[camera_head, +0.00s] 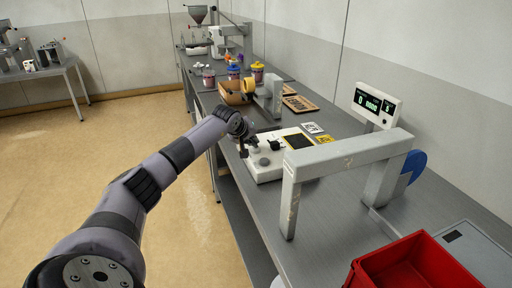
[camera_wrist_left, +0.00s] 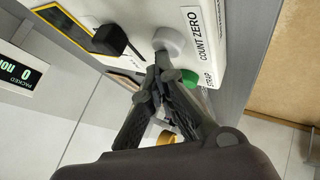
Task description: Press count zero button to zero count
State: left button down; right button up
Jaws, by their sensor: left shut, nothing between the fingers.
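The count zero button (camera_wrist_left: 168,40) is a pale grey round knob beside the "COUNT ZERO" label (camera_wrist_left: 200,32) in the left wrist view. It sits on a white control box (camera_head: 266,172) on the bench. My left gripper (camera_wrist_left: 157,68) is shut and empty, with its fingertips right at the button's edge; I cannot tell whether they touch it. In the head view the left gripper (camera_head: 243,148) is over the near left end of the box, small and partly hidden by its own wrist. My right gripper is in neither view.
A green button (camera_wrist_left: 190,78) and a black knob (camera_wrist_left: 110,40) flank the button. A grey arch (camera_head: 290,205) spans the bench, with a counter display (camera_head: 376,104) behind it. A red bin (camera_head: 415,262) stands at the near right. Open floor lies left.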

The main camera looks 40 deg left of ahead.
pick_arm(q)
jog(key=shift+r, duration=0.65)
jog(key=shift+r+p, duration=0.1)
jog(key=shift+p, duration=0.2)
jog(key=shift+r+p, duration=1.6)
jog(key=shift+r, duration=0.85)
jog(key=shift+f, duration=0.1)
